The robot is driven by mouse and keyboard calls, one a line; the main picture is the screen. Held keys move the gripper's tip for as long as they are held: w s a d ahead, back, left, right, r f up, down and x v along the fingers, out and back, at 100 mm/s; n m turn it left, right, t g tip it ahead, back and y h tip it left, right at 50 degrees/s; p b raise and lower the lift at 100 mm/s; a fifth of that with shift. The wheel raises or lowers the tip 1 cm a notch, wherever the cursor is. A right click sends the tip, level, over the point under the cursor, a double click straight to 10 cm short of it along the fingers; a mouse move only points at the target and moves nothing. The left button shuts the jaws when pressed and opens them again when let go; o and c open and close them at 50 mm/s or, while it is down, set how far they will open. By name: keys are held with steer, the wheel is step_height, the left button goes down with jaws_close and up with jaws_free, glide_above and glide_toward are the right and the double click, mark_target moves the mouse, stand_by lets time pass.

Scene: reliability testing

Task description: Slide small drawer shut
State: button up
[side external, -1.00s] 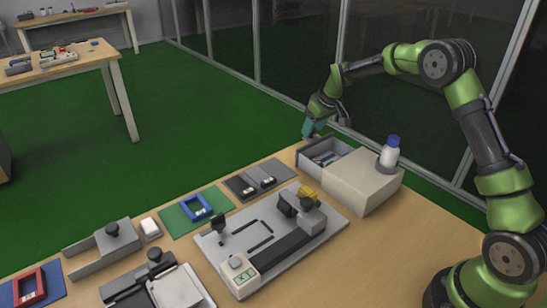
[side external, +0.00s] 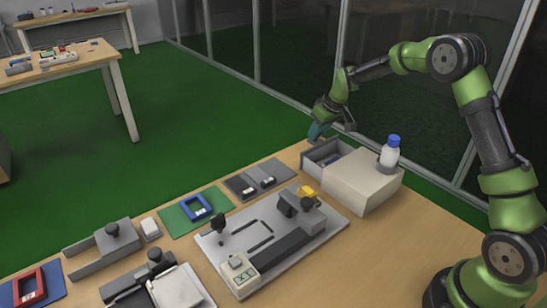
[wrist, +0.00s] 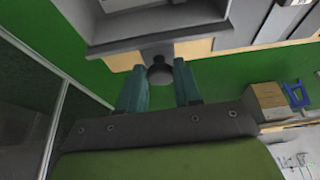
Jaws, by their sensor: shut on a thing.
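The small grey drawer (side external: 311,164) sticks part way out of a pale box-shaped cabinet (side external: 362,184) at the table's back edge. A little of its contents shows inside. In the wrist view, the drawer (wrist: 160,43) is at the top, with a dark round knob (wrist: 160,75) on its front. My gripper (side external: 315,132) is at the drawer's outer end. Its two teal fingers, also in the wrist view (wrist: 159,68), stand on either side of the knob and are shut on it. The side view hides the knob behind my gripper.
A white bottle with a blue cap (side external: 390,152) stands on the cabinet. A grey fixture plate (side external: 225,251), a green mat (side external: 178,222) and a dark grey tray (side external: 240,187) lie to the left. Glass panels stand behind the table.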

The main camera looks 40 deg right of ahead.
steer(key=s, duration=0.9)
steer(key=shift+s, duration=0.3)
stand_by(0.5)
steer(key=o, duration=0.6)
steer(key=shift+c, duration=0.2)
steer(key=shift+r, duration=0.1)
step_height(320, 180, up, 5)
steer(key=shift+f, duration=0.1)
